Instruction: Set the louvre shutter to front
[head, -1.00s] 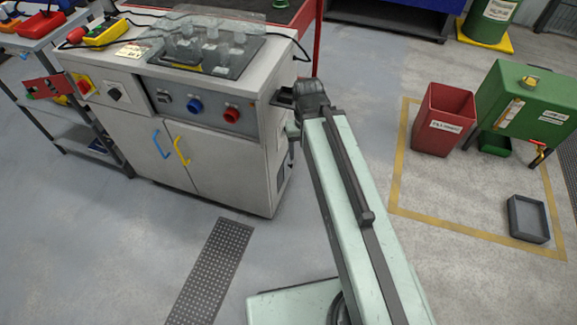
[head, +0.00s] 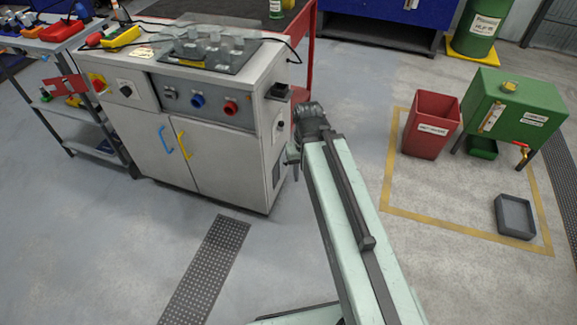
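The grey machine cabinet (head: 235,165) stands left of centre in the head view. A small dark vent panel (head: 276,173) low on its right side may be the louvre shutter; it is too small to tell its setting. My arm reaches from the bottom right towards the cabinet's right side. My gripper (head: 292,158) hangs below the dark wrist, beside that side panel. Its fingers are small and partly hidden by the arm, so I cannot tell whether they are open or touching anything.
A black box (head: 279,91) and a small dark knob (head: 280,125) sit on the cabinet's right side. A red bin (head: 431,125), green tank (head: 515,108) and grey tray (head: 515,217) stand at right. Floor in front is clear apart from a perforated strip (head: 207,268).

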